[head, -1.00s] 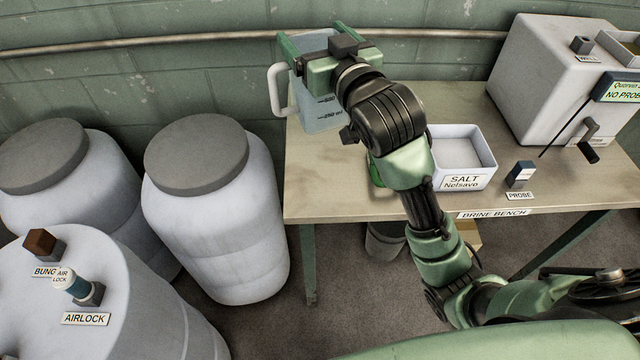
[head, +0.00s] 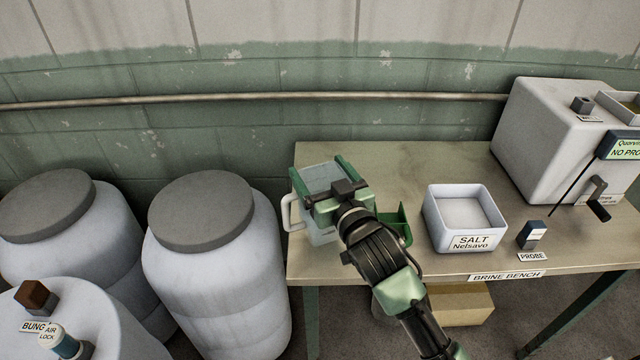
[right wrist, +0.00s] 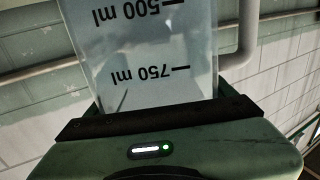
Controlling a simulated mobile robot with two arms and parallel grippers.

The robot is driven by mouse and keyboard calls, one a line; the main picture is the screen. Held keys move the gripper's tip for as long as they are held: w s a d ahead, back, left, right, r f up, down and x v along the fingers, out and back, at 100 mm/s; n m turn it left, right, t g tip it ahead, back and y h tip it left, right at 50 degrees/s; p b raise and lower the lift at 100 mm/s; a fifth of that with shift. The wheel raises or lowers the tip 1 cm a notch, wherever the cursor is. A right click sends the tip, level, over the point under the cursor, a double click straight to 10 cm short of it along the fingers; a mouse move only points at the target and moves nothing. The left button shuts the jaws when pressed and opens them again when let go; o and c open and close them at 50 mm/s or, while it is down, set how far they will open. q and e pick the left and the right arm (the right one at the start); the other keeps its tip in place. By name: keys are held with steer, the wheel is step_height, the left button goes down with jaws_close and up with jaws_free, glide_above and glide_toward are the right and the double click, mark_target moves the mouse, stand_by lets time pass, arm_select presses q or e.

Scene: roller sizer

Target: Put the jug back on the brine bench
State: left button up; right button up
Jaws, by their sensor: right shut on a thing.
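The clear jug (head: 318,232) with a white handle (head: 289,212) is at the left end of the brine bench (head: 440,165) in the head view. My right gripper (head: 319,167) is shut on the jug, its green fingers on either side of it. In the right wrist view the jug (right wrist: 150,50) fills the space beyond the gripper, with its 500 ml and 750 ml marks showing upside down. The jug's base is hidden, so I cannot tell whether it touches the bench top. My left gripper is not in view.
A green scoop-like thing (head: 402,228) lies just right of the jug. A white salt tub (head: 435,222), a probe (head: 532,235) and a grey machine (head: 545,125) stand farther right. Lidded barrels (head: 215,290) stand left of the bench. The bench top behind the jug is clear.

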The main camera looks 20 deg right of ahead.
steer(key=shift+f, duration=1.55)
steer(key=shift+f, duration=0.15)
steer(key=o, duration=2)
steer(key=shift+c, duration=0.2)
steer(key=b, duration=0.2)
glide_toward(316, 178)
steer(key=shift+s+d, duration=0.1)
steer(key=shift+s, duration=0.9)
steer(key=shift+s+d, duration=0.15)
steer(key=shift+s, duration=0.85)
steer(key=shift+f, duration=0.1)
